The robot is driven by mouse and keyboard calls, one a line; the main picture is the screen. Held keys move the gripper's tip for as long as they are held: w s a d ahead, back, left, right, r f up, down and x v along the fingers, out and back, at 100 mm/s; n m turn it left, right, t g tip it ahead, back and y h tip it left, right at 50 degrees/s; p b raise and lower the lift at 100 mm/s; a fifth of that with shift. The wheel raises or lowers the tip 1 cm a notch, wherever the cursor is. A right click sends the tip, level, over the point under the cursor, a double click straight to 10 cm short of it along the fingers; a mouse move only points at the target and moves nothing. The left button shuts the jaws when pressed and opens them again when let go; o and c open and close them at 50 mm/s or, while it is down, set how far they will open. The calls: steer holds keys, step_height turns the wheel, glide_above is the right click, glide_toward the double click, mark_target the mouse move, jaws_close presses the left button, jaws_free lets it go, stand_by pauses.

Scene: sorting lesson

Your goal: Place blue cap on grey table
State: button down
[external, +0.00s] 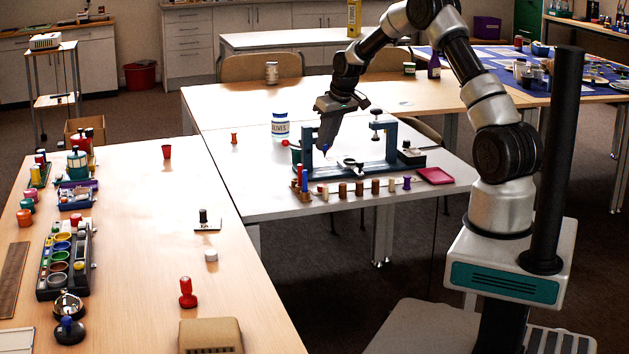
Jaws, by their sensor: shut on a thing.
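The cap is very small in the picture and partly hidden by the fingers. I cannot tell whether it touches anything beneath it.
A blue stand (350,172) with a clamp is close to my gripper. A row of small pegs (358,188) lies before it, with a pink tray (435,176) at right.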

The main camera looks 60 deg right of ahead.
steer(key=b, duration=0.1)
glide_above(334, 181)
steer(key=s+a, duration=0.1)
step_height(334, 181, down, 2)
steer(key=shift+m, duration=0.4)
steer(key=f+b, duration=0.1)
steer(key=f, duration=0.4)
steer(key=f+b, duration=0.1)
steer(key=f, duration=0.3)
steer(key=shift+s+f, duration=0.2)
steer(key=shift+f, duration=0.15)
steer(key=shift+f, duration=0.2)
steer(key=c, duration=1.6)
jaws_free()
steer(key=shift+r, duration=0.5)
steer(key=p+v, duration=0.1)
steer(key=v, duration=0.4)
steer(key=p+v, duration=0.1)
steer(key=v, duration=0.5)
steer(key=shift+s+a+r, duration=0.15)
steer(key=shift+s+a, duration=0.05)
steer(key=shift+a, duration=0.05)
